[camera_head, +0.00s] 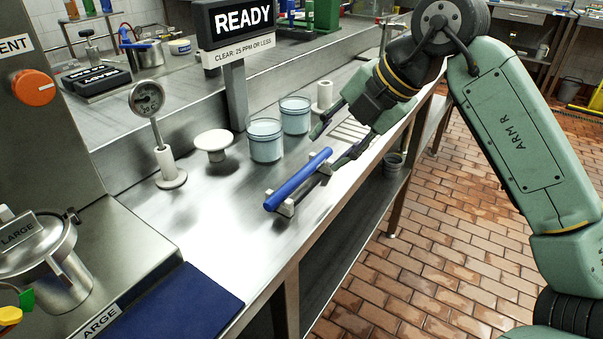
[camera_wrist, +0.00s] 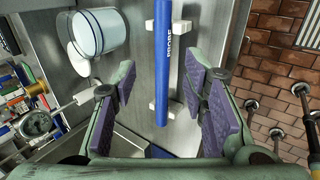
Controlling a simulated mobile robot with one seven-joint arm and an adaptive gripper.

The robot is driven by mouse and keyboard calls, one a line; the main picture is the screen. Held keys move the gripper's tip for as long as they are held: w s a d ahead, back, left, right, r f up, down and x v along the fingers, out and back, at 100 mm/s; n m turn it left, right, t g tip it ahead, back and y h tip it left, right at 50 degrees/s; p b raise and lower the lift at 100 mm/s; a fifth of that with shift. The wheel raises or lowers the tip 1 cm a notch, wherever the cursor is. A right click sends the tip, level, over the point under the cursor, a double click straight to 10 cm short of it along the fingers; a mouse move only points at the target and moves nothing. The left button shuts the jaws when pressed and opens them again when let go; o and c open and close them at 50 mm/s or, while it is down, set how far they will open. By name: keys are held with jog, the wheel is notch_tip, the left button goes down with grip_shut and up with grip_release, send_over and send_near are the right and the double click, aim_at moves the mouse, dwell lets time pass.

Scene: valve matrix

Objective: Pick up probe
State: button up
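The probe (camera_head: 297,180) is a blue rod lying across two small pale supports on the steel counter (camera_head: 222,226). It shows in the wrist view as a blue bar (camera_wrist: 162,62) with the word PROBE on it. My gripper (camera_head: 337,146) is open at the far end of the probe in the head view. In the wrist view my gripper's purple-padded fingers (camera_wrist: 163,95) stand on either side of the probe's lower part, with a gap at each side. I cannot tell from these views whether the fingers are down at the probe's height.
Two glass beakers of pale liquid (camera_head: 265,140) stand left of the probe, near a white round-topped stand (camera_head: 213,144). A dial gauge (camera_head: 148,100) stands farther left. A READY sign (camera_head: 241,20) rises behind. The counter's front edge drops to the tiled floor (camera_head: 440,225).

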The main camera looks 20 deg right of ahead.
aim_at(315, 163)
jog(key=x, duration=0.5)
jog(key=shift+f+p, duration=0.15)
jog(key=shift+p, duration=0.25)
jog(key=shift+c, duration=0.2)
grip_shut()
